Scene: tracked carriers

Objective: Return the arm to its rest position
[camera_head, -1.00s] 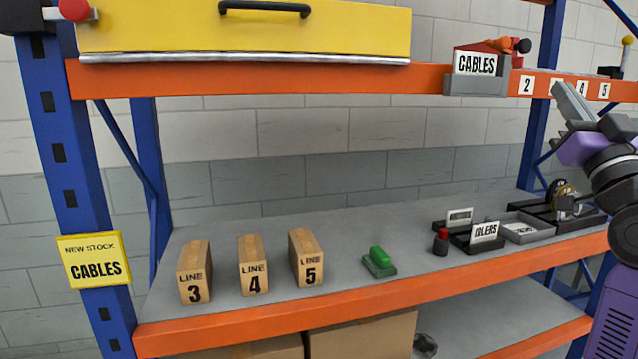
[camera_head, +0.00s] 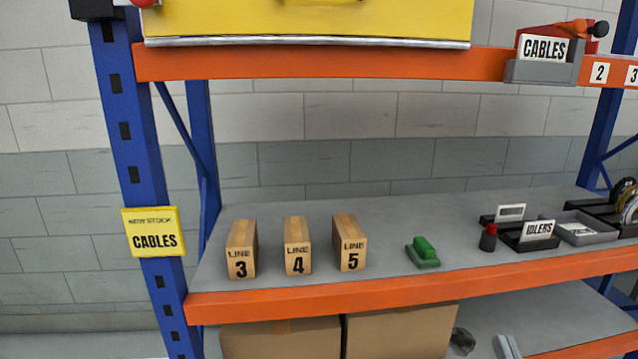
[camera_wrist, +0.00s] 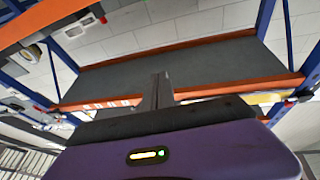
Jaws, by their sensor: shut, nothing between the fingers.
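My gripper shows in the wrist view (camera_wrist: 158,93), with its two grey fingers together and nothing between them. In that view it points toward the rack, with an empty stretch of grey shelf beyond the fingertips. The rest of my arm is out of the head view.
Cardboard boxes (camera_head: 402,331) sit below. A blue post (camera_head: 135,140) stands at left.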

